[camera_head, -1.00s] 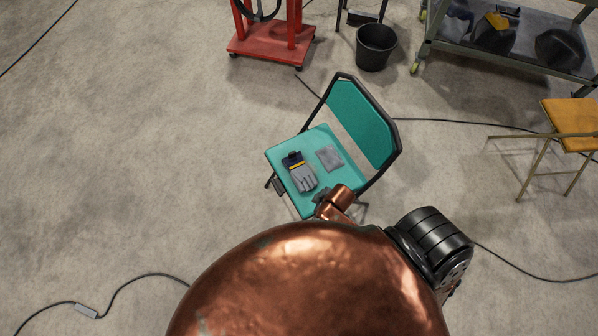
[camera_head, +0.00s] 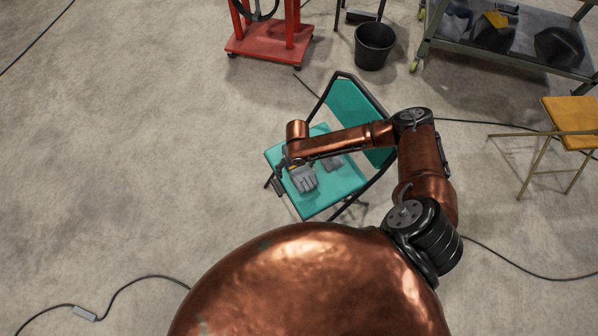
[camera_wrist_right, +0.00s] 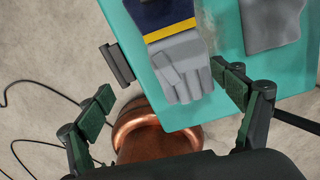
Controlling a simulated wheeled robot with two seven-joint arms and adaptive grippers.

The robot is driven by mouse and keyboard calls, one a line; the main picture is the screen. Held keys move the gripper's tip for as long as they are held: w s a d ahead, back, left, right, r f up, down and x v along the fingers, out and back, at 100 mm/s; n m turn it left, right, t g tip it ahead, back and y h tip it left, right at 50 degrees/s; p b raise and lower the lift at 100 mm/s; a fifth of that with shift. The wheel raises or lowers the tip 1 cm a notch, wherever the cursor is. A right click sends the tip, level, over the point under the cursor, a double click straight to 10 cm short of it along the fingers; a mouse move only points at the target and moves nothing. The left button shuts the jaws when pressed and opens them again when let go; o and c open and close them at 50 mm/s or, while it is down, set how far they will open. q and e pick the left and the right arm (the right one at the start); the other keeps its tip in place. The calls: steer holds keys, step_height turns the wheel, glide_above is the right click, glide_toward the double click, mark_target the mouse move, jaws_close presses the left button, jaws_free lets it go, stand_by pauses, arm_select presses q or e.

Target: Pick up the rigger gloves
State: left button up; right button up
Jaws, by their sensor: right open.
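The rigger gloves (camera_head: 304,179), grey with a yellow band and dark blue cuff, lie on the teal seat (camera_head: 322,200) of a folding chair. In the right wrist view the gloves (camera_wrist_right: 180,62) lie flat, with their fingers toward the gripper. My left gripper is not in view.
A grey cloth (camera_head: 332,163) lies on the seat beside the gloves, partly covered by my right arm. The chair's teal backrest (camera_head: 352,107) rises to the right. A black bucket (camera_head: 374,45), a red stand (camera_head: 268,46) and a yellow chair (camera_head: 572,118) stand farther off.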

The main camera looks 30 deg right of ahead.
mark_target(299, 170)
steer(key=shift+w+d+r+n, duration=0.2)
steer(key=shift+w+d, duration=0.05)
steer(key=shift+d, duration=0.3)
steer(key=shift+w+d+r+n, duration=0.2)
steer(key=shift+w+d, duration=0.05)
steer(key=shift+d, duration=0.3)
steer(key=shift+w+d+f, duration=0.1)
steer(key=shift+d, duration=0.25)
step_height(299, 170, down, 8)
steer(key=shift+a+r+b, duration=0.1)
steer(key=shift+r+b, duration=0.15)
steer(key=shift+b, duration=1)
steer(key=shift+r, duration=0.1)
steer(key=c, duration=1.4)
